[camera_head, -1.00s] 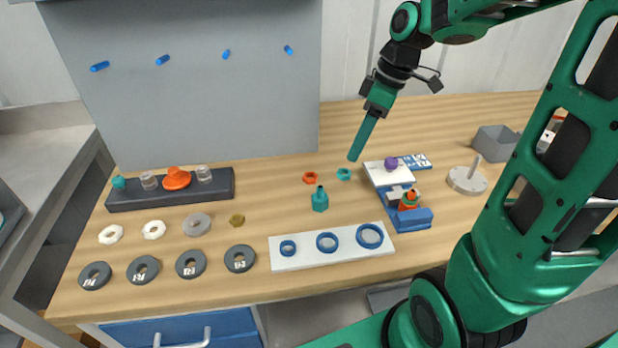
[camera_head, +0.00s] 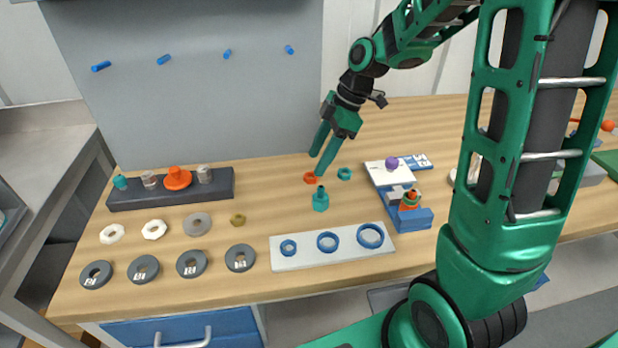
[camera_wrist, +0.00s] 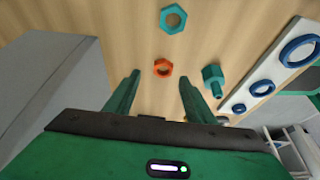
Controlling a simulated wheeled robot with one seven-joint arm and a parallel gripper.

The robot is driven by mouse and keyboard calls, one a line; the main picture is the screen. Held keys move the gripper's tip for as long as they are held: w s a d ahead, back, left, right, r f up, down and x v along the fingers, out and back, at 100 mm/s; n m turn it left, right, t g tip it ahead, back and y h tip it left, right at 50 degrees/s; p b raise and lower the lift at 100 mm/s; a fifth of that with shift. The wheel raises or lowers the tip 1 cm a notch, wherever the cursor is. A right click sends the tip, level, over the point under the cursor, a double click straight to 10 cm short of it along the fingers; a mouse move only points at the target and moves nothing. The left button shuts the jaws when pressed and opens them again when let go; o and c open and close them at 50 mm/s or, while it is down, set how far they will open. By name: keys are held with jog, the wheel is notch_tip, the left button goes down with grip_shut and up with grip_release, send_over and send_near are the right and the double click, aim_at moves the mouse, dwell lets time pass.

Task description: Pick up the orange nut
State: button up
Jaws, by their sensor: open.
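The orange nut (camera_head: 309,178) lies flat on the wooden table, near its middle. It also shows in the wrist view (camera_wrist: 163,67), just beyond my fingertips and roughly centred between them. My gripper (camera_head: 319,165) is open and empty, with its two long green fingers pointing down towards the nut from above. In the wrist view the fingers (camera_wrist: 160,78) are spread wide on either side of the nut's line. I see no contact with the nut.
A teal nut (camera_head: 344,173) lies right of the orange nut, and a teal bolt-like piece (camera_head: 320,200) stands just in front. A white plate with blue rings (camera_head: 300,262) lies nearer the front edge. A grey upright panel (camera_head: 190,90) stands behind.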

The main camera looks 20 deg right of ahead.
jog(key=x, duration=0.4)
jog(key=shift+s+d, duration=0.15)
jog(key=shift+s, duration=0.1)
jog(key=shift+c, duration=0.4)
jog(key=c, duration=1)
jog(key=shift+c, duration=0.2)
